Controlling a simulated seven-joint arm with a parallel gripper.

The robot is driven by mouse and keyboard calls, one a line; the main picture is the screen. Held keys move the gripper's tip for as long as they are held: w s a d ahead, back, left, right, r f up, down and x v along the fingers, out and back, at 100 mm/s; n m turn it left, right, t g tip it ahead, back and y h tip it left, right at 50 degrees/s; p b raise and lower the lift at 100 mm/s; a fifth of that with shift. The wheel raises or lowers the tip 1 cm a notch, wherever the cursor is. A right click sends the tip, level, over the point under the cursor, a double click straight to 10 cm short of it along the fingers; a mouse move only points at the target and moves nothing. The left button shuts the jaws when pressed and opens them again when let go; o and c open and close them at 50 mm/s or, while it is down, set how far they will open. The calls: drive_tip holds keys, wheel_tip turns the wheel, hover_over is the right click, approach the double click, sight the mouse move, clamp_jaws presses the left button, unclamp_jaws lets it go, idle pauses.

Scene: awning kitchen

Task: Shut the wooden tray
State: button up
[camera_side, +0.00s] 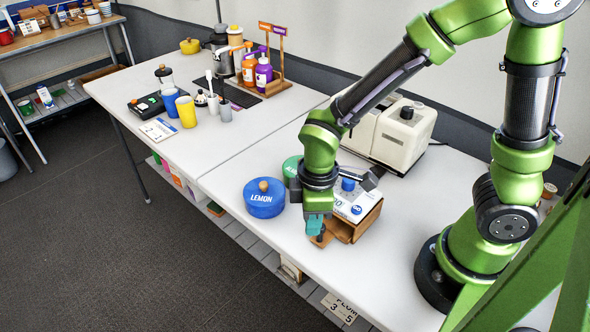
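The wooden tray (341,232) is at the base of a small white unit (352,209) with blue knobs, in the side view. It appears to stick out from under the unit toward the table's front edge. My gripper (317,231) points down at the tray's front end, with teal fingers close to a dark knob there. The gripper hides part of the tray. I cannot tell whether the fingers touch it or how far apart they are.
A blue LEMON canister (265,198) stands just left of my gripper, with a green canister (291,168) behind it. A cream appliance (401,135) stands behind the unit. Cups, bottles and a rack fill the far left table. The tabletop in front right is clear.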

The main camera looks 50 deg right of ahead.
drive_tip(key=shift+o, duration=0.6)
drive_tip(key=a+f, duration=0.1)
drive_tip(key=a, duration=0.5)
drive_tip(key=shift+s+a, duration=0.4)
wheel_tip(320, 180, up, 17)
drive_tip(key=s+d+r+m+t+y, duration=0.1)
drive_tip(key=d+m+t, duration=0.5)
drive_tip(key=d+m, duration=0.7)
drive_tip(key=shift+s+d+r+t+y, duration=0.4)
drive_tip(key=shift+s+d+r, duration=0.5)
drive_tip(key=shift+d, duration=0.6)
